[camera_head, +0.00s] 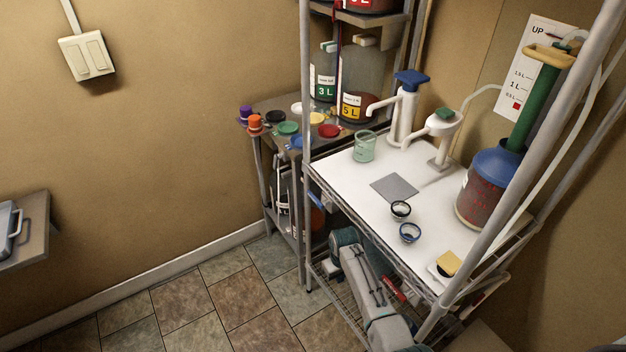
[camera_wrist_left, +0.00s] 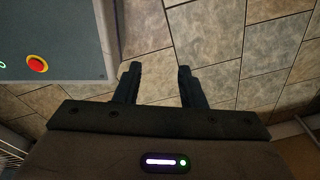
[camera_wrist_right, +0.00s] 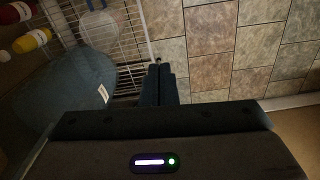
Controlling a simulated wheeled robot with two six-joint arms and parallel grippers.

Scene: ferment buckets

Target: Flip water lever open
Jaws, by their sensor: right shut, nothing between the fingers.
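In the head view, a white dispenser with a blue lever top (camera_head: 410,80) stands at the back of the white worktop, its spout pointing left. A second white tap with a green top (camera_head: 444,115) stands to its right, with a hose behind. I cannot tell which one carries the water lever. My right gripper (camera_wrist_right: 160,70) is shut and empty in the right wrist view, above floor tiles and beside a wire shelf. My right arm shows below the worktop, well away from both levers. My left gripper (camera_wrist_left: 160,72) is open and empty above floor tiles.
A glass beaker (camera_head: 364,147), a grey mat (camera_head: 394,188), two small round rings (camera_head: 410,233) and a large blue-topped bucket (camera_head: 482,187) stand on the worktop (camera_head: 345,185). A rack post (camera_head: 540,150) crosses in front. The left floor is clear.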

